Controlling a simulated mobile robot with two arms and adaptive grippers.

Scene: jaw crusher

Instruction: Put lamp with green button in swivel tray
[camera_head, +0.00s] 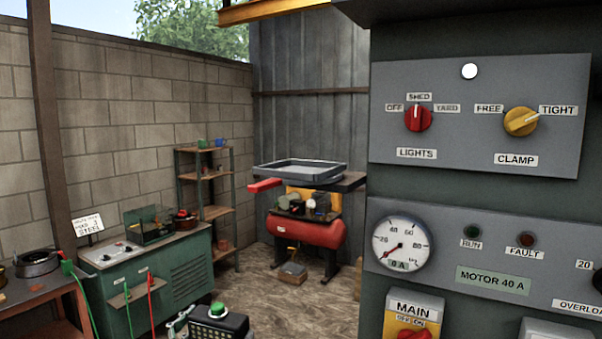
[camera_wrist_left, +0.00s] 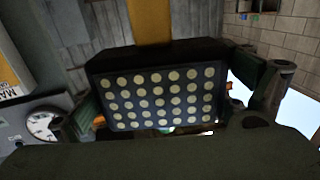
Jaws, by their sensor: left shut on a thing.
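The lamp (camera_head: 218,325) is a black box with a green button on top, at the bottom of the head view. In the left wrist view the lamp (camera_wrist_left: 160,97) shows its face of pale round lights. My left gripper (camera_head: 180,322) is shut on the lamp, with a finger at each side of it in the wrist view. The swivel tray (camera_head: 300,176), a shallow grey tray with a red handle at its left, stands at the back, beyond the lamp and well apart from it. Its inside looks empty. My right gripper is not in view.
A grey control panel (camera_head: 475,190) with knobs and a gauge fills the right side, close by. A green cabinet (camera_head: 185,268) and a workbench (camera_head: 35,292) stand at the left. A shelf (camera_head: 205,200) is behind. Open dirt floor (camera_head: 285,315) lies before the tray stand.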

